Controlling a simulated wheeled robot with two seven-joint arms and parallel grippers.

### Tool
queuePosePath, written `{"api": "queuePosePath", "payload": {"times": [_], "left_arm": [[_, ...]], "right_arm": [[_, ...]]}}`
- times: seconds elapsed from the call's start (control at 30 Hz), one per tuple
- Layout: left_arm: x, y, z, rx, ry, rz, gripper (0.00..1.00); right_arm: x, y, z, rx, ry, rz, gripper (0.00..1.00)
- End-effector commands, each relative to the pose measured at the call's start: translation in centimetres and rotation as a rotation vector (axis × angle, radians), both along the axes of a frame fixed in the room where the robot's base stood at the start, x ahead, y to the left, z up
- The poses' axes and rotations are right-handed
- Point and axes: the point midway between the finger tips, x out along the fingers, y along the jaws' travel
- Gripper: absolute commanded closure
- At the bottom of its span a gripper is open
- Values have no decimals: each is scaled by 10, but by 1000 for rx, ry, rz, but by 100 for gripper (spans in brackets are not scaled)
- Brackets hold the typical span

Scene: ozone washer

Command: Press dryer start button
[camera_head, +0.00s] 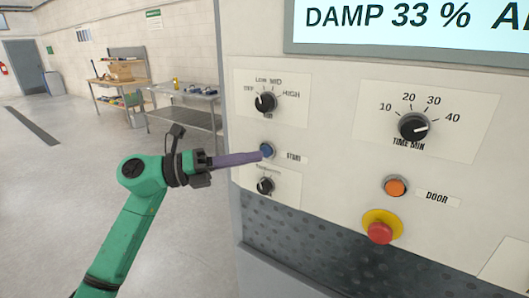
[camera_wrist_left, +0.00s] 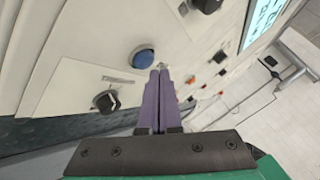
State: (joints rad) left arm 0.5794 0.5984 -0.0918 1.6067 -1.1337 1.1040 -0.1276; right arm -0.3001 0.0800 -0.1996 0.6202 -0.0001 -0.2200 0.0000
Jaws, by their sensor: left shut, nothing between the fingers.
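The blue round button (camera_head: 267,150) with a small label beside it is on the dryer's pale control panel, between two black knobs. It also shows in the left wrist view (camera_wrist_left: 143,58). My left gripper (camera_head: 260,156) is shut and empty, its long purple fingers pointing right toward the blue button. In the left wrist view the fingertips (camera_wrist_left: 159,71) are just right of and below the button; I cannot tell whether they touch the panel. In the head view the tips overlap the button's left edge. My right gripper is not in view.
The panel also carries an upper knob (camera_head: 266,102), a lower knob (camera_head: 265,186), a time knob (camera_head: 413,127), an orange door button (camera_head: 395,187) and a red emergency stop (camera_head: 380,233). A display (camera_head: 420,25) reads DAMP 33 %. Open floor lies left.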

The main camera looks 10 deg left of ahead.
Motion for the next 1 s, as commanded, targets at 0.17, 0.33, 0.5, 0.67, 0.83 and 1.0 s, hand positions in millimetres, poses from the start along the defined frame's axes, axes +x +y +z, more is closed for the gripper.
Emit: {"api": "queuePosePath", "payload": {"times": [0.17, 0.33, 0.5, 0.67, 0.83, 1.0], "left_arm": [[6, -3, 0, 0, 0, 0, 100], [7, -3, 0, 0, 0, 0, 100], [7, -3, 0, 0, 0, 0, 100], [8, -4, 0, -1, 0, -1, 100], [10, -4, 0, -1, 1, -1, 100], [12, -5, 0, -1, 1, -1, 100]], "right_arm": [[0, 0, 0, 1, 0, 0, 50], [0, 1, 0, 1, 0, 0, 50], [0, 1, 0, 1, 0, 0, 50], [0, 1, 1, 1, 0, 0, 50], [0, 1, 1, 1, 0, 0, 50], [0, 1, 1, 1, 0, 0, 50]]}}
